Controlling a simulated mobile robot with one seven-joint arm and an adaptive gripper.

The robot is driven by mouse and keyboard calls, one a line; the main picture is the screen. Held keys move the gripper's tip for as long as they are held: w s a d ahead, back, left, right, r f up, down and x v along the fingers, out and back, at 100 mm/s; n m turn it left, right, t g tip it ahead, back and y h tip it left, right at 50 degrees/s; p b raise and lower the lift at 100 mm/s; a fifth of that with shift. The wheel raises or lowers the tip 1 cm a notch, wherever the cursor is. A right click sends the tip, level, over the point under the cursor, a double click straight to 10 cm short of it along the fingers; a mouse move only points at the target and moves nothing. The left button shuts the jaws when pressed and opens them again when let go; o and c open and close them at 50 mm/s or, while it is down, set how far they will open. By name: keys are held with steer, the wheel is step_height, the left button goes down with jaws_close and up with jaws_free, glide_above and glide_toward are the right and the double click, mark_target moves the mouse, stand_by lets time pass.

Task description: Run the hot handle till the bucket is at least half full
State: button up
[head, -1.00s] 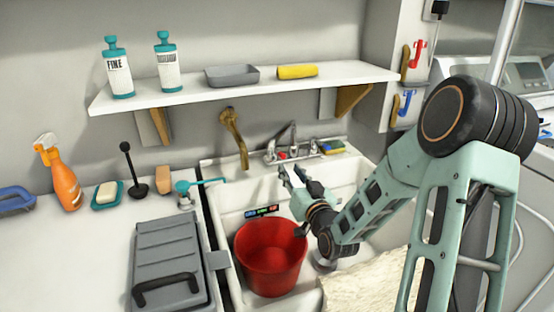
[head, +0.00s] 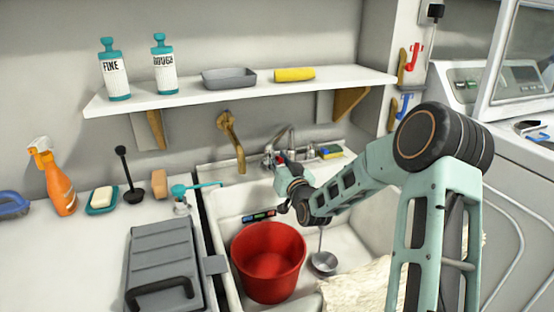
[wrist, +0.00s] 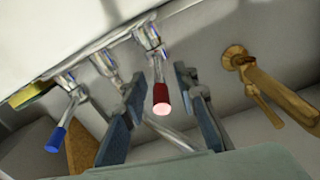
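The red-tipped hot handle (wrist: 161,97) shows between the two fingers of my gripper (wrist: 158,112) in the wrist view, with gaps on both sides. My gripper is open, close in front of the tap. In the head view my gripper (head: 282,168) is at the chrome faucet (head: 290,140). The blue-tipped handle (wrist: 58,135) is to the left, outside the fingers. The red bucket (head: 268,262) stands upright in the sink (head: 225,200), below and left of my gripper. Its visible inside is red, with no water seen.
A brass spout (head: 232,140) is on the wall left of the faucet. A small display strip (head: 259,215) is behind the bucket. A metal ladle (head: 324,262) and a pale cloth (head: 365,290) are to its right. The shelf (head: 210,95) overhangs the back.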

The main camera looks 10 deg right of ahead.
jaws_close()
stand_by(0.3)
steer(key=shift+a, duration=0.1)
steer(key=shift+a+f+m+h+b, duration=0.1)
steer(key=shift+a+m+h+b, duration=0.45)
steer(key=shift+h+b, duration=0.4)
steer(key=shift+s+a+m+h+b, duration=0.1)
steer(key=shift+m+h+b, duration=0.45)
steer(key=shift+h, duration=0.2)
